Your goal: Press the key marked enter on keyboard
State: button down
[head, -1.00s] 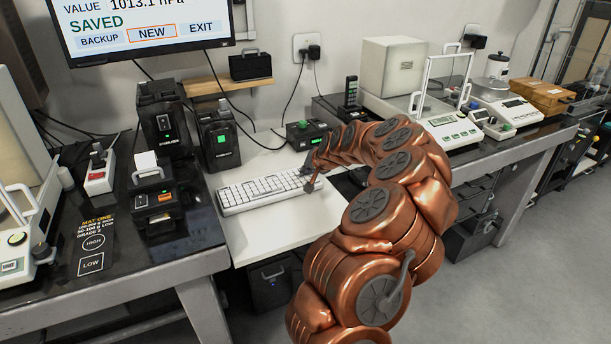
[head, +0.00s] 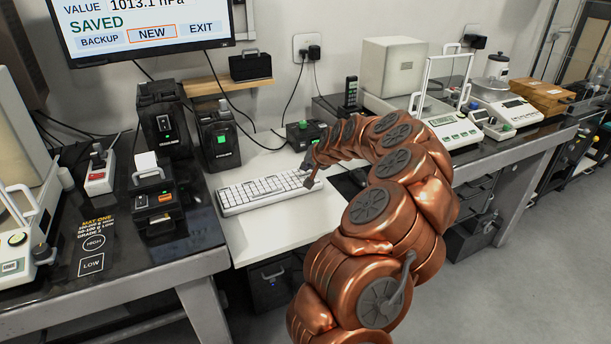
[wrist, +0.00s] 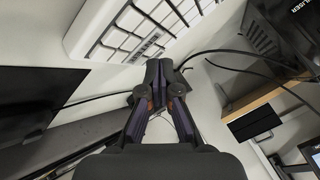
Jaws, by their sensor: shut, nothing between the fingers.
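The white keyboard (head: 262,192) lies on the white desk section in the head view. It also shows at the top of the wrist view (wrist: 140,28), close beyond my fingertips. My gripper (head: 309,174) is at the keyboard's right end in the head view, and the arm hides part of that end. In the wrist view my gripper (wrist: 157,68) has its two fingers together with nothing between them. I cannot read the key markings, and cannot tell whether the fingertips touch a key. The monitor (head: 150,28) shows SAVED, with NEW outlined in orange.
Black stabiliser boxes (head: 219,140) stand behind the keyboard. A small device with a green display (head: 306,133) sits near the arm. The white desk (head: 270,232) is clear in front of the keyboard. A balance (head: 452,130) stands to the right.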

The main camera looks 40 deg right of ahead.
aim_at(306, 176)
jog(key=shift+r+p, duration=0.4)
jog(key=shift+r, duration=2.1)
